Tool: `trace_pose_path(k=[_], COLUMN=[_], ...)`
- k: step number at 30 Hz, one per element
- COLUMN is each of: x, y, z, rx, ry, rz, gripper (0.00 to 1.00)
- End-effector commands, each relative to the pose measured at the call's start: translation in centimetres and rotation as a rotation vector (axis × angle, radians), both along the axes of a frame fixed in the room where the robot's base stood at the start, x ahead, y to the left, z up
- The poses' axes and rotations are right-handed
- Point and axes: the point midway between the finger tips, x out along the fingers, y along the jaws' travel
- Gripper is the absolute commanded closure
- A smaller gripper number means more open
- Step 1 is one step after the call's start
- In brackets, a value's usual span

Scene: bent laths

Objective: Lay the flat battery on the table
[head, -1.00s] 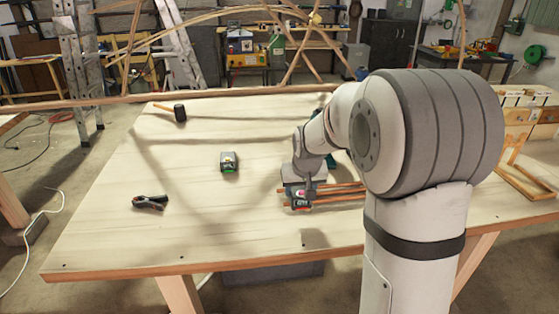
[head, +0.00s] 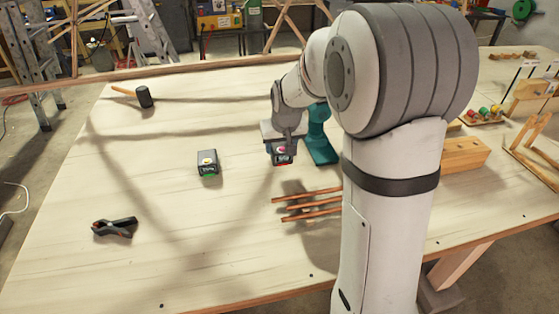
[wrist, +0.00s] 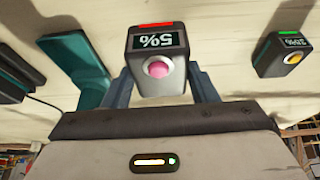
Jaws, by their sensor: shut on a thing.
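The flat battery (head: 281,156) is a dark block with a pink button; in the wrist view it (wrist: 157,67) shows a red strip and a display reading 5%. My gripper (head: 283,142) is shut on it, with a finger on either side. I cannot tell whether its underside touches the table (head: 165,235). A second dark battery (head: 207,161), with a yellow button and a green strip, stands on the table to the left. It also shows at the right of the wrist view (wrist: 284,54), its reading too small to be sure of.
A teal stand (head: 320,137) is just right of the held battery. Several wooden rods (head: 305,203) lie nearer me. A black clamp (head: 114,228) is front left and a mallet (head: 143,96) back left. A wooden block (head: 465,154) is at right. The table's left middle is clear.

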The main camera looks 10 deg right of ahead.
Motion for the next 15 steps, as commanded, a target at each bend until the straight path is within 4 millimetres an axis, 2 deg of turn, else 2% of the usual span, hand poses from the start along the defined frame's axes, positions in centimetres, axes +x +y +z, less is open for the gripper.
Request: trace_pose_path(k=[12, 15], x=[0.0, 0.0], y=[0.0, -0.1], z=[-5.1, -5.7], rx=[0.000, 0.001], ry=[0.000, -0.001], rz=[-0.001, -0.002], gripper=[0.81, 0.81])
